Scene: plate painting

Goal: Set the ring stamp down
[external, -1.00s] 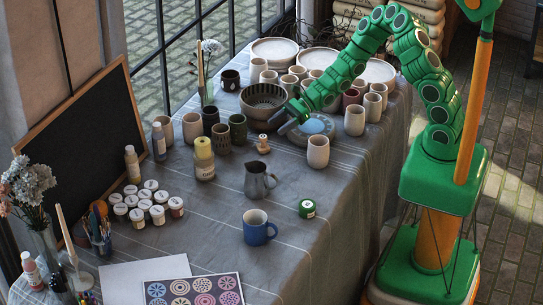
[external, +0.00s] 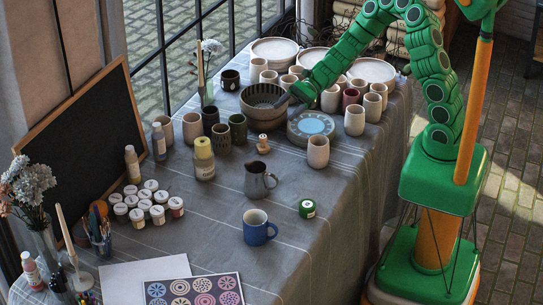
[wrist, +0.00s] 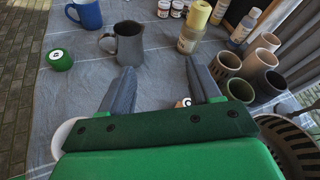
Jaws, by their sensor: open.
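The ring stamp, a small light-wood piece (external: 263,144), stands on the cloth-covered table left of the blue-centred plate (external: 312,124) and in front of the dark patterned bowl. In the wrist view part of the stamp (wrist: 183,102) shows between my finger bases, with its lower part hidden by my gripper body. My gripper (external: 285,101) is open and empty, above the edge of the bowl, apart from the stamp. Its two grey fingers (wrist: 160,82) are spread wide in the wrist view.
The dark bowl (external: 264,119) and several cups crowd the back of the table. A grey pitcher (external: 259,180), a blue mug (external: 257,228) and a green paint pot (external: 307,208) stand nearer. Several white-lidded jars (external: 150,184) sit left. The cloth right of the pitcher is clear.

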